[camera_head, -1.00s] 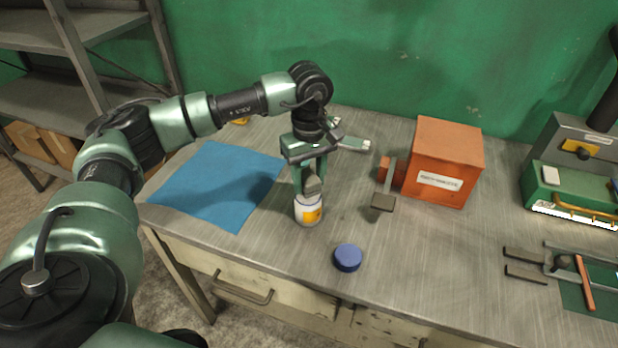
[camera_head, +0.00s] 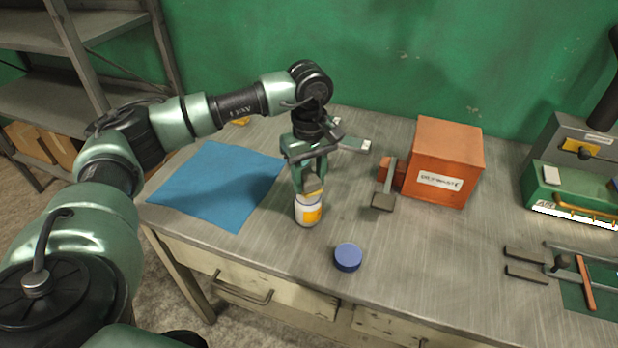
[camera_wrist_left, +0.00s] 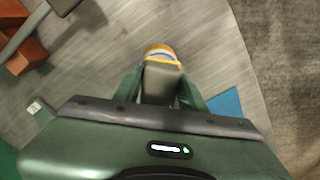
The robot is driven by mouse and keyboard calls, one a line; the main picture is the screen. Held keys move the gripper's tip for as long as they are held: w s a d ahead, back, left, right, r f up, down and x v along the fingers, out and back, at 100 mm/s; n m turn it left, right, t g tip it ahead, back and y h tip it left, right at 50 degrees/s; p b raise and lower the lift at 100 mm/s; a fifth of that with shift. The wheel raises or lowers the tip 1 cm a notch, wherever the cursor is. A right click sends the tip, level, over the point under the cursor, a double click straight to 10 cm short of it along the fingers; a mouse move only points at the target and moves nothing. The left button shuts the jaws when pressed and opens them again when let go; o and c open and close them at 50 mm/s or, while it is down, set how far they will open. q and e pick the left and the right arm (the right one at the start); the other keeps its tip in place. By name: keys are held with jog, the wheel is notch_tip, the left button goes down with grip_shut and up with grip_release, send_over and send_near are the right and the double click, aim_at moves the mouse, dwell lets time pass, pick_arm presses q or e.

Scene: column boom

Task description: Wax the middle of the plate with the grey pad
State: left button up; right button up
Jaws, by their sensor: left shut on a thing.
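My left gripper (camera_head: 309,178) is shut on the grey pad (camera_head: 313,184) and holds it right over the mouth of a small white jar (camera_head: 307,214) with a yellow label. Yellow shows at the pad's lower edge; whether pad and jar touch, I cannot tell. In the left wrist view the grey pad (camera_wrist_left: 161,82) sits between the fingers, with the yellow and white rim of the jar (camera_wrist_left: 161,50) beyond it. A dark green flat piece (camera_head: 575,296) lies at the right edge, partly cut off; I cannot tell if it is the plate. My right gripper is not seen.
A blue lid (camera_head: 348,257) lies right of the jar. A blue cloth (camera_head: 215,185) is on the left of the bench. An orange box (camera_head: 445,160) with a pedal-like part (camera_head: 384,201) stands at the back. A green device (camera_head: 570,195) stands far right. Bare bench lies between.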

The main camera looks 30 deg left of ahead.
aim_at(309, 177)
pick_arm(q)
jog(key=shift+r+p, duration=2.1)
jog(key=shift+r, duration=1.4)
jog(key=s+d+f+m, duration=0.2)
jog(key=s+d+m, duration=1)
jog(key=s+d, duration=0.1)
jog(key=shift+s, duration=0.8)
